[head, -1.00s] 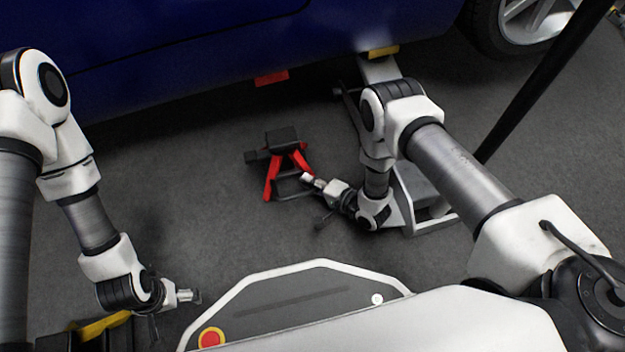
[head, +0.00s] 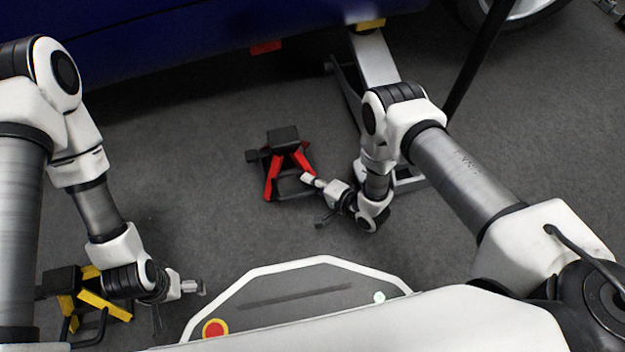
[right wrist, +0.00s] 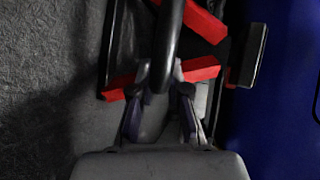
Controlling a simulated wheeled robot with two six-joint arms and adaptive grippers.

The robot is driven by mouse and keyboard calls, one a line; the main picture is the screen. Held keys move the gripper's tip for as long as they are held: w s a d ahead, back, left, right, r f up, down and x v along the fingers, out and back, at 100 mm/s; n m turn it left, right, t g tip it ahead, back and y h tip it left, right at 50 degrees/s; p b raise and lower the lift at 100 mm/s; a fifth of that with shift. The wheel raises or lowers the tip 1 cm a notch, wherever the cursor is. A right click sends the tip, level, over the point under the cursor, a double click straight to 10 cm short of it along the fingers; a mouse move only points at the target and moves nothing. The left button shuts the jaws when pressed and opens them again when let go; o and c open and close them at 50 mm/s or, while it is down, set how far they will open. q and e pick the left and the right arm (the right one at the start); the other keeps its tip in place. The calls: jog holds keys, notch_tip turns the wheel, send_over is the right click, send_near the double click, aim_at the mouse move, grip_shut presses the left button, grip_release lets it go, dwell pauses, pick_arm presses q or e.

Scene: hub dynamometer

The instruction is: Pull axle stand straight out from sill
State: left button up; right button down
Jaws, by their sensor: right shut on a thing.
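The red axle stand (head: 275,174) with a black top stands on the grey floor in the middle of the head view. It is clear of the blue car's sill (head: 190,66), with bare floor between them. My right gripper (head: 308,179) is shut on the stand, at its near right side. In the right wrist view the gripper (right wrist: 160,80) closes around a dark bar of the stand, and red legs (right wrist: 200,70) show beyond it. My left gripper (head: 203,287) is at the lower left, away from the stand; its fingers are too small to read.
A yellow axle stand (head: 104,304) is at the lower left, partly behind my left arm. A grey jack (head: 376,62) with a yellow pad reaches under the car behind my right arm. A red block (head: 265,47) shows at the sill. A black pole (head: 477,55) slants at the right.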

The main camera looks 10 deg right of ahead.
jog(key=shift+s, duration=0.2)
jog(key=c, duration=1.1)
grip_release()
jog(key=shift+o, duration=0.2)
jog(key=v, duration=1.2)
jog(key=shift+w, duration=0.1)
